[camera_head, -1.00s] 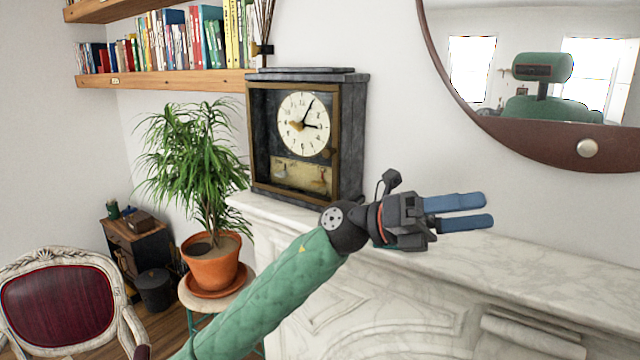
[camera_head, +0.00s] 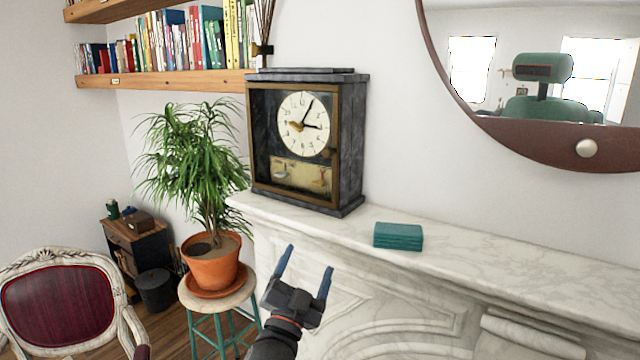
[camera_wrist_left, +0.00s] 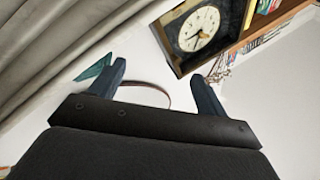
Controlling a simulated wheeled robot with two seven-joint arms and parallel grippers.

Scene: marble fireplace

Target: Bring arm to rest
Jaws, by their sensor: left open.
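My left gripper (camera_head: 304,272) is open and empty in the head view, low in front of the marble fireplace. Its two blue fingers point up and lie below the mantel's top edge in the picture. In the left wrist view the two dark fingers (camera_wrist_left: 160,85) are spread apart with nothing held between them. My right gripper is not in view.
The marble mantel (camera_head: 475,250) bears a dark clock (camera_head: 355,140) and a small teal box (camera_head: 398,236). A potted plant (camera_head: 212,262) stands on a stool at left, beside a red chair (camera_head: 60,305). A round mirror (camera_head: 545,155) hangs above.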

